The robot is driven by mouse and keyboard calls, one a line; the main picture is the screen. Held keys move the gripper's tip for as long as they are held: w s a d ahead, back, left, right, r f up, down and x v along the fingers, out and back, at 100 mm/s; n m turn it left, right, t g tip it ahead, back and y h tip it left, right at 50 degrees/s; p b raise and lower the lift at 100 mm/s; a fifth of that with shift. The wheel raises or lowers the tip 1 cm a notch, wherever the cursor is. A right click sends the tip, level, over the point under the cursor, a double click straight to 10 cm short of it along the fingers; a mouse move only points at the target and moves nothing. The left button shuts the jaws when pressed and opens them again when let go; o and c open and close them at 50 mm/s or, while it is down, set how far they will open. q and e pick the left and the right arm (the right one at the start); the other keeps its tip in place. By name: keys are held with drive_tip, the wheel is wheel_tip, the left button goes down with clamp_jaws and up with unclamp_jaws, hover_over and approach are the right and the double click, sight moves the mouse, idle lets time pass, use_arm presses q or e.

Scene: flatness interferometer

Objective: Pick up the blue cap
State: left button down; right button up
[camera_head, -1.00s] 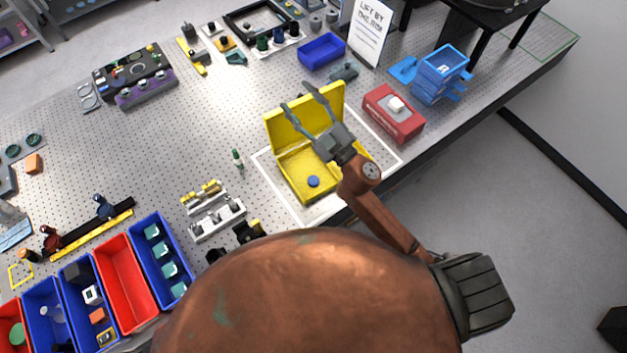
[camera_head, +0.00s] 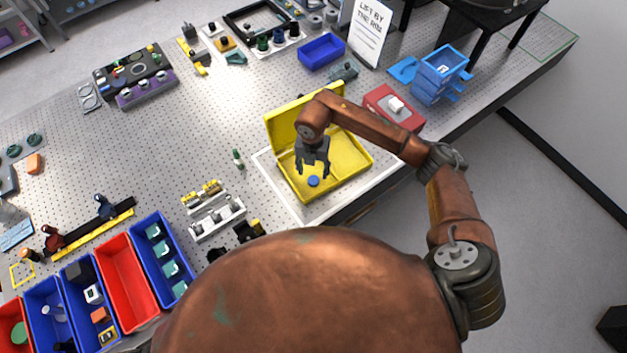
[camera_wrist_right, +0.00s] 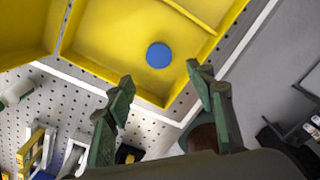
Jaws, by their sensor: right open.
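The blue cap (camera_head: 313,181) is a small round disc lying on the floor of the open yellow case (camera_head: 349,160), near its front left corner. My right gripper (camera_head: 312,172) points down over the case, its two fingers apart and empty, close to the cap. In the right wrist view the cap (camera_wrist_right: 159,55) lies beyond the fingertips, roughly between them in line, and nothing covers it. My right gripper (camera_wrist_right: 160,78) shows open there, its dark green fingers spread wide. My left gripper is not in view.
The case's raised yellow lid (camera_head: 284,124) stands behind the gripper. A red box (camera_head: 388,117) with a white piece on top is to the right of the case. Blue and red bins (camera_head: 125,272) line the front left. Free perforated tabletop (camera_head: 200,140) lies left of the case.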

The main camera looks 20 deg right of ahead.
sight(313, 180)
drive_tip(key=f, duration=0.2)
drive_tip(key=f+p, duration=0.1)
drive_tip(key=f, duration=0.1)
drive_tip(key=f+p, duration=0.1)
drive_tip(key=f, duration=0.1)
drive_tip(key=shift+w+d+f, duration=0.15)
drive_tip(key=shift+w+d, duration=0.05)
drive_tip(key=shift+w, duration=0.1)
drive_tip(key=shift+f, duration=0.5)
drive_tip(key=shift+c, duration=0.6)
drive_tip(key=c, duration=0.7)
drive_tip(key=shift+c, duration=0.2)
